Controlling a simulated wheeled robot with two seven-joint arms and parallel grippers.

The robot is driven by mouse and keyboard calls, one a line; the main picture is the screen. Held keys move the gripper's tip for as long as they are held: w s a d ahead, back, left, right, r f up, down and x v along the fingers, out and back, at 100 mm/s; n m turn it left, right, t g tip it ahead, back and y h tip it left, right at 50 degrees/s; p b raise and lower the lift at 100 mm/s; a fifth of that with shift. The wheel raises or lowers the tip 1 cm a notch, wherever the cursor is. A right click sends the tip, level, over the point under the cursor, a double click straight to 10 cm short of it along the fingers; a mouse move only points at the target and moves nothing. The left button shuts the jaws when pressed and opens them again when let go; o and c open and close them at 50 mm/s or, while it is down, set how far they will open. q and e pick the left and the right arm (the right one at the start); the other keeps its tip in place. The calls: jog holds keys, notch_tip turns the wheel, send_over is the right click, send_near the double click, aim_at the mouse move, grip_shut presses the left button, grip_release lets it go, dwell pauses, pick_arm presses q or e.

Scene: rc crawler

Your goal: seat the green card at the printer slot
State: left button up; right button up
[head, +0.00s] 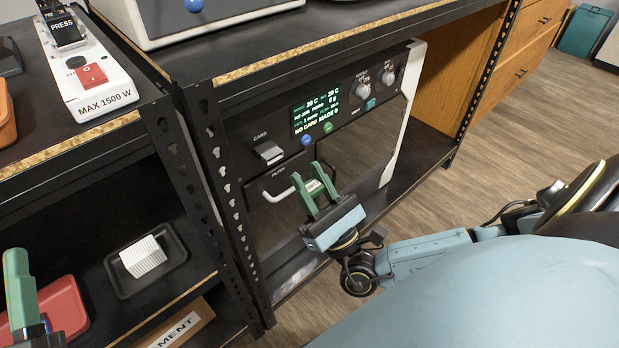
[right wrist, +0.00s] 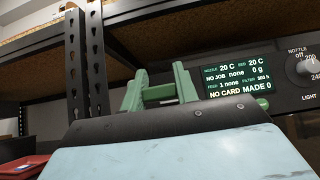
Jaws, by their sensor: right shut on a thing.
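The printer (head: 345,125) stands on the rack shelf. Its screen (head: 315,113) reads "NO CARD". The slot labelled CARD (head: 268,152) is on the left of its front, above a curved handle marked FILTER. My right gripper (head: 307,172) is in front of the printer, a little below and right of the slot and apart from it. It is shut on the green card (head: 315,187), a small piece with a pale label between the green fingers. The card also shows as a green bar in the right wrist view (right wrist: 160,92). My left gripper (head: 18,290) shows partly at the lower left; its jaw gap is hidden.
A rack post (head: 225,190) stands just left of the printer. A red tray (head: 62,308) and a black tray (head: 118,280) with a white block (head: 143,257) are on the left lower shelf. A power strip (head: 85,75) lies above. Floor is open at right.

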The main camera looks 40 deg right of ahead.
jog(key=shift+f+h, duration=0.1)
jog(key=shift+h, duration=0.2)
jog(key=shift+f, duration=0.1)
jog(key=shift+w+a+b, duration=0.1)
jog(key=shift+w+b, duration=0.7)
jog(key=shift+w, duration=0.7)
pick_arm(q)
jog(key=shift+s+a+r+t+h+b, duration=0.25)
jog(key=shift+s+r+t, duration=0.4)
jog(key=shift+t, duration=0.35)
jog(key=shift+s+a+r+t+h+b, duration=0.1)
jog(key=shift+s+r+t+h+b, duration=0.3)
jog(key=shift+s+t, duration=0.5)
pick_arm(e)
jog(key=shift+w+a, duration=0.1)
jog(key=shift+w, duration=1.3)
pick_arm(q)
jog(key=shift+w, duration=0.15)
jog(key=shift+f+b, duration=0.45)
jog(key=shift+f, duration=0.05)
jog(key=shift+f+b, duration=0.9)
pick_arm(e)
jog(key=shift+w+a, duration=0.1)
jog(key=shift+w, duration=1.3)
jog(key=o, duration=1)
